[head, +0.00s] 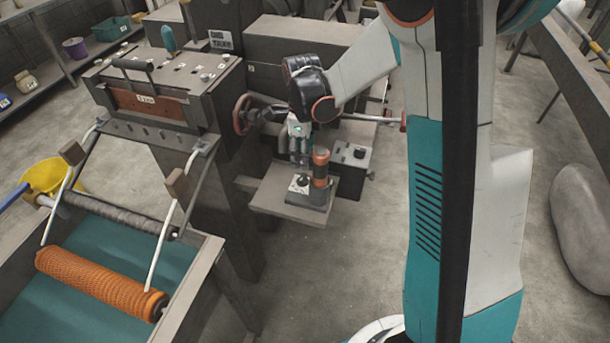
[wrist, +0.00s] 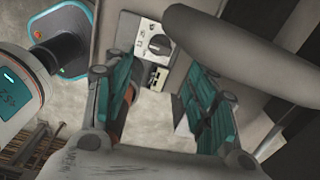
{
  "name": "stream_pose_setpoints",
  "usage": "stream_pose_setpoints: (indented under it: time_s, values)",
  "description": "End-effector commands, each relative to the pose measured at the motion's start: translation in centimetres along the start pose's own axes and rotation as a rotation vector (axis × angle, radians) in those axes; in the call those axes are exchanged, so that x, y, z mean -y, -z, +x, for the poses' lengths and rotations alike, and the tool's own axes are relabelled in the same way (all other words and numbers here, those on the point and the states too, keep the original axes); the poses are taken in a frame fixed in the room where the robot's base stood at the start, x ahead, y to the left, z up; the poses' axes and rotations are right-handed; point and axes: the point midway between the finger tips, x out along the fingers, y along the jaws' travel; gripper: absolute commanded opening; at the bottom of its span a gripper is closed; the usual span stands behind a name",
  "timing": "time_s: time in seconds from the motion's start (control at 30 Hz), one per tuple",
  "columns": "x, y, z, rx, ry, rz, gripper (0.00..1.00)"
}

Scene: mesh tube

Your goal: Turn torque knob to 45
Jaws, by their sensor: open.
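In the head view, a small device (head: 306,195) with a black knob (head: 299,181) on a pale dial plate sits on a small shelf. An upright orange-and-grey cylinder (head: 320,165) stands beside that knob. A grey box (head: 350,157) behind it carries another dark knob. My gripper (head: 299,158) hangs pointing down, above the dial and just left of the cylinder. In the wrist view, my gripper (wrist: 155,80) has its teal fingers spread wide. A black knob (wrist: 159,44) on a panel shows beyond the fingertips, apart from them. I cannot tell which knob this is, nor read its setting.
The shelf (head: 270,204) juts from a large grey machine (head: 165,85) with a red handwheel (head: 242,114). An orange mesh roll (head: 100,283) lies on a teal bed at lower left. Open floor lies in front of the shelf.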

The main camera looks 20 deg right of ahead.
Motion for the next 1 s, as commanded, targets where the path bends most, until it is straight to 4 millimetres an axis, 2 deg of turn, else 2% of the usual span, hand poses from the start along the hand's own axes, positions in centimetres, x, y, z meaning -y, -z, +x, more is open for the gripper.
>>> stream_pose_setpoints:
  time_s: [0.03,0.2,0.4,0.6,0.9,1.0]
  values:
    - [0.0,0.0,1.4,0.000,0.000,0.000,0.52]
    - [0.1,0.0,4.7,0.000,0.000,0.001,0.52]
    - [0.0,0.0,7.6,0.000,0.000,0.001,0.52]
    - [0.0,0.0,8.8,0.000,0.000,0.001,0.52]
    - [0.0,0.0,8.8,0.000,0.000,0.001,0.52]
    - [0.0,0.0,8.8,0.000,0.000,0.001,0.29]
